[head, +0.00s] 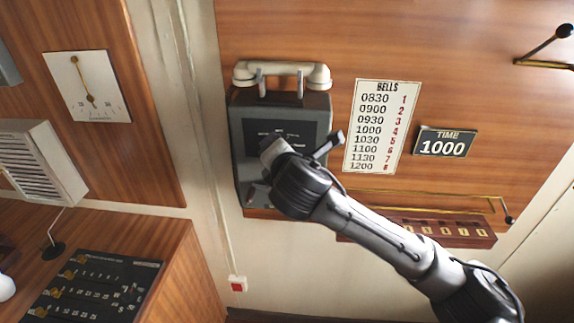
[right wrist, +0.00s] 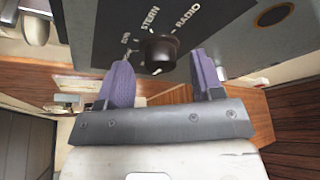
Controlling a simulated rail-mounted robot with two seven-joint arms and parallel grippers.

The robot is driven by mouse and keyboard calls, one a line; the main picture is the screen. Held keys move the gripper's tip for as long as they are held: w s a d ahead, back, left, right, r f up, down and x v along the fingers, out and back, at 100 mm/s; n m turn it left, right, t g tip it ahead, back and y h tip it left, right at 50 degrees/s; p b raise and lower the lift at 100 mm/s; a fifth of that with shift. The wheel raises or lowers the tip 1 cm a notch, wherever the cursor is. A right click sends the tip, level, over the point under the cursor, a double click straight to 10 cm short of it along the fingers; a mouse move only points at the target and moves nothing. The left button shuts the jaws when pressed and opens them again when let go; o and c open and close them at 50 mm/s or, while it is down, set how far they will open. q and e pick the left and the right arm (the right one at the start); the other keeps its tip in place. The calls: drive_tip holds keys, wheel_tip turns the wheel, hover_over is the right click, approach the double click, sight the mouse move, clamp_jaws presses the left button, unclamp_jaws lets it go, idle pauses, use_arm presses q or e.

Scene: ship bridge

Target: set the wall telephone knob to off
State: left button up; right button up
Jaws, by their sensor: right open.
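The grey wall telephone (head: 315,100) hangs on the wood panel in the head view, with a cream handset (head: 282,76) across its top. In the right wrist view its dark face (right wrist: 225,35) carries a black round knob (right wrist: 157,53) with the labels STERN and RADIO and a partly hidden one to the left. A white mark shows near the knob's lower edge; I cannot tell which label it points to. My right gripper (right wrist: 158,82) is open, its two purple-padded fingers left and right of the knob, apart from it. In the head view my right arm hides the knob. My left gripper is not in view.
A BELLS timetable (head: 377,126) and a TIME 1000 plate (head: 444,142) are on the wall right of the telephone. A brass rail (head: 430,196) runs below. A grey slatted box (head: 45,165) and a black switch panel (head: 95,288) are at left.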

drive_tip(key=b+v, duration=0.4)
drive_tip(key=v, duration=0.9)
drive_tip(key=shift+b, duration=0.35)
